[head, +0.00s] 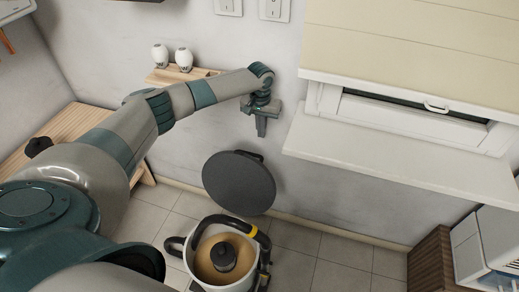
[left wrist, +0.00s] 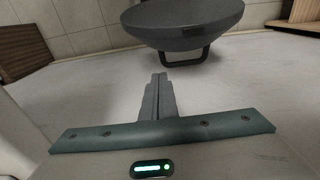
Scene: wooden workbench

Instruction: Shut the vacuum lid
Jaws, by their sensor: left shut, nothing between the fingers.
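The vacuum (head: 196,262) stands on the floor at the bottom middle of the head view, its round top open and its tan inside with a black knob showing. Its dark grey round lid (head: 238,183) stands tilted up behind the opening, near the wall. The lid also shows at the top of the left wrist view (left wrist: 185,18), with a dark loop on its edge. My left gripper (head: 261,131) is above the lid near the wall, apart from it. Its fingers (left wrist: 158,80) are together and empty. My right gripper is not in view.
A white window sill (head: 390,165) juts out from the wall to the right of my left gripper. A small wooden shelf (head: 160,77) with two white shakers is on the wall. A wooden bench (head: 60,140) is at left, and a brown cabinet (head: 430,262) at lower right.

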